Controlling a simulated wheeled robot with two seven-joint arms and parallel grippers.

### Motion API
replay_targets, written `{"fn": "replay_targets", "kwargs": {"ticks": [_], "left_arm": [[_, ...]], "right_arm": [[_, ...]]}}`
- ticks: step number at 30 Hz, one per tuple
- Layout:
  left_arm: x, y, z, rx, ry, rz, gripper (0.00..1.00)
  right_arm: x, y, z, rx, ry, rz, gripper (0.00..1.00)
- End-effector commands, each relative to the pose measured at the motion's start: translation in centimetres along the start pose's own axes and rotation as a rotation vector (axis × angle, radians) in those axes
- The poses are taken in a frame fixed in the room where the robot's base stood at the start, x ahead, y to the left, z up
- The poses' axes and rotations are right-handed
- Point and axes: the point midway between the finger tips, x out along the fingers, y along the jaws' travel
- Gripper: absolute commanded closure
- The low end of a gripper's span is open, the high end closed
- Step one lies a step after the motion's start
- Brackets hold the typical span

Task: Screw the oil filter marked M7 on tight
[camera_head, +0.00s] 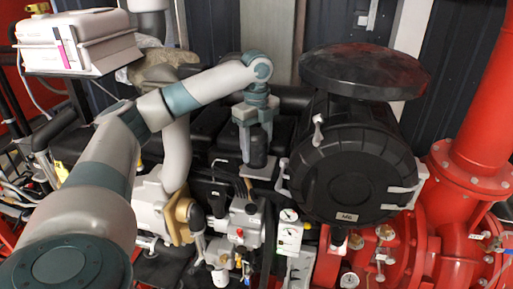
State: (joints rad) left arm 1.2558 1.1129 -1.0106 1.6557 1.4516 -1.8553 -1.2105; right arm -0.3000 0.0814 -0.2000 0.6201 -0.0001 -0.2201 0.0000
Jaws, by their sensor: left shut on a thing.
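My left arm comes in from the left and bends down over the engine. My left gripper (254,130) points downward and is shut on a black, rounded part (257,149), with a finger on each side of it. This part looks like the oil filter and sits upright at the engine's top, above a light grey plate. I see no M7 mark on it, and its lower joint is too dark to tell how it is seated. My right gripper is not in view.
A large black round housing (345,170) with a small white label, too small to read surely, stands close right of the gripper. Red pipes (470,160) fill the right side. Gauges (289,226) and fittings crowd the front. A white box (78,42) is at the upper left.

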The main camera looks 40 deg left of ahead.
Motion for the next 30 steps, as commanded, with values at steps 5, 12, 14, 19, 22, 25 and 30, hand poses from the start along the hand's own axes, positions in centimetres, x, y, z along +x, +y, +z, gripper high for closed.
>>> {"fn": "replay_targets", "kwargs": {"ticks": [5, 12, 14, 19, 22, 25, 30], "left_arm": [[-0.08, -0.01, 0.02, -0.001, -0.001, -0.001, 0.92], [-0.04, 0.0, 0.02, 0.078, 0.0, -0.001, 0.92], [-0.04, 0.0, 0.01, 0.129, 0.0, -0.001, 0.92], [-0.09, -0.01, 0.01, 0.262, 0.0, -0.002, 0.92], [-0.09, 0.0, 0.02, 0.296, 0.0, -0.002, 0.92], [-0.1, 0.0, 0.02, 0.301, 0.0, -0.002, 0.92], [-0.1, 0.0, 0.02, 0.3, 0.0, -0.002, 0.92]], "right_arm": [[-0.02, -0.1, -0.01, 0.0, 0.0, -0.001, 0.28], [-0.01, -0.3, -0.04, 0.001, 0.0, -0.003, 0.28], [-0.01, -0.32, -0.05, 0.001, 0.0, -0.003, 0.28], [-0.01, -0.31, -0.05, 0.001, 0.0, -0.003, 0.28], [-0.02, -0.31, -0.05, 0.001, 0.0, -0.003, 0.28], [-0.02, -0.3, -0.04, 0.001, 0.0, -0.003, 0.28], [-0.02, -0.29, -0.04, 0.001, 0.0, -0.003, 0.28]]}}
